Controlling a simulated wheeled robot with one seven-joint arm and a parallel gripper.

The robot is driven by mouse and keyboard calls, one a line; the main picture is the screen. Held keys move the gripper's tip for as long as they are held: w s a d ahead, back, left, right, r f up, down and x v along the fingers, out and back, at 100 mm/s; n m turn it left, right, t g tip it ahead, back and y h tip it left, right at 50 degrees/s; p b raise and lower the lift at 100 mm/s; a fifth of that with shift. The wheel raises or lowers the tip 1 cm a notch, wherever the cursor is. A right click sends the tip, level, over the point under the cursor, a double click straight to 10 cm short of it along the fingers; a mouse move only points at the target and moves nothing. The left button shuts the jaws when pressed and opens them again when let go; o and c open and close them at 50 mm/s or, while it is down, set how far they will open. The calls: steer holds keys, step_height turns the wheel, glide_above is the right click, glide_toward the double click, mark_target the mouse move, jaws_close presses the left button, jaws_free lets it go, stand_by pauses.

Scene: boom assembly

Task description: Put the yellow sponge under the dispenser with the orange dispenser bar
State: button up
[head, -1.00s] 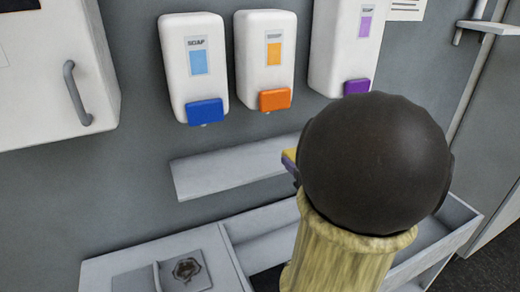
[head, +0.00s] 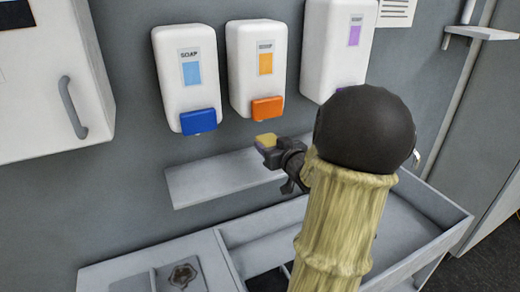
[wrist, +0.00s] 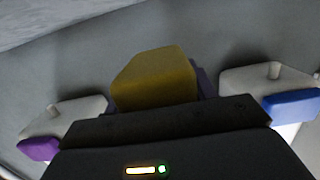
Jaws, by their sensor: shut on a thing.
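The dispenser with the orange bar (head: 256,60) is white and hangs on the wall between two others. Its orange bar (head: 267,108) is at its lower end. My gripper (head: 272,147) is shut on the yellow sponge (head: 266,140) and holds it in the air, a little below the orange bar in the head view. In the wrist view the sponge (wrist: 155,78) sticks out past the gripper, and the orange bar is hidden. The exact depth between sponge and dispenser is hard to tell.
A dispenser with a blue bar (head: 198,121) hangs to the left, one with a purple bar (wrist: 38,149) to the right. A bare grey wall shelf (head: 215,180) lies below. Under it is a trough-like basin (head: 440,223). A cabinet (head: 60,100) is at far left.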

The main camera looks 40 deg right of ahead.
mark_target(263, 135)
steer(key=x, duration=0.2)
steer(key=r+p+x, duration=0.1)
steer(key=x, duration=0.4)
steer(key=shift+w+r+p, duration=0.1)
steer(key=shift+r+p, duration=0.05)
steer(key=shift+p, duration=0.25)
step_height(263, 135, down, 2)
steer(key=shift+w+f, duration=0.2)
steer(key=shift+f, duration=0.05)
steer(key=shift+s+f+p, duration=0.1)
steer(key=shift+f+p, duration=0.2)
steer(key=shift+f, duration=0.15)
steer(key=shift+f+p, duration=0.8)
steer(key=shift+f, duration=0.75)
steer(key=shift+w+f, duration=0.25)
steer(key=shift+f, duration=0.15)
